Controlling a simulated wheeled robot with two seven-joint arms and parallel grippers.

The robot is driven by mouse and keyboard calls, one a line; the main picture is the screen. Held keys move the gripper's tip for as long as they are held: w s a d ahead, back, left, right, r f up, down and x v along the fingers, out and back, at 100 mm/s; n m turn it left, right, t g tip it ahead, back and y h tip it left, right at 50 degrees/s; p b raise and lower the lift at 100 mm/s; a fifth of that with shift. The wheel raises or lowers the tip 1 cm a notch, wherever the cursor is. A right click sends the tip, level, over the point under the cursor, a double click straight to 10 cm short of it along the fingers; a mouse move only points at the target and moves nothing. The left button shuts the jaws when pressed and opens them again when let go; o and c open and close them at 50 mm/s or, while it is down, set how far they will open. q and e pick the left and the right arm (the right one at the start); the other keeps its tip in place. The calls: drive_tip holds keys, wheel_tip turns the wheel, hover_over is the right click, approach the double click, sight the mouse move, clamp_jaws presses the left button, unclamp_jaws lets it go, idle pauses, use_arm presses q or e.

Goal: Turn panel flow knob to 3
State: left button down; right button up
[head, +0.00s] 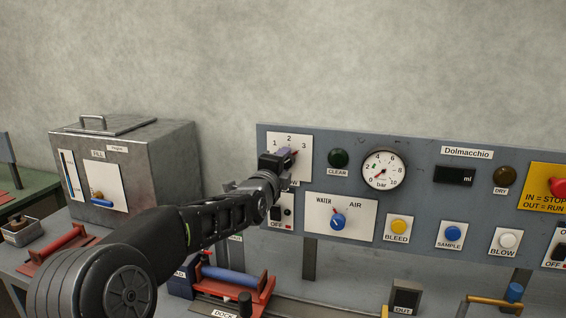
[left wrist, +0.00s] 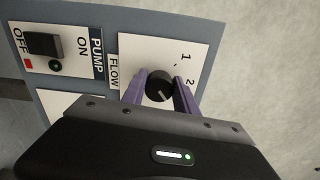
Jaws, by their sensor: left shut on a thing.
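The flow knob (left wrist: 158,86) is a round black knob on a white plate (left wrist: 130,45) marked FLOW. In the left wrist view its light pointer line slants down and to the right, past the 2 side; the 3 is hidden there. In the head view the plate (head: 302,140) shows 1, 2 and 3, and my gripper mostly hides the knob. My left gripper (head: 287,157) is shut on the knob, its purple fingers (left wrist: 160,92) on either side of it. My right gripper is not in view.
The pump switch (head: 277,213) sits just below the flow plate, close to my left wrist. A metal tank (head: 165,165) stands left; a red dock (head: 235,284) lies below.

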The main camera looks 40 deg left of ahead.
use_arm(q)
drive_tip(key=c, duration=0.9)
unclamp_jaws()
drive_tip(key=shift+c, duration=0.2)
drive_tip(key=b+v, duration=0.1)
drive_tip(key=v, duration=0.6)
drive_tip(key=shift+s+d, duration=0.2)
drive_tip(key=shift+s, duration=0.15)
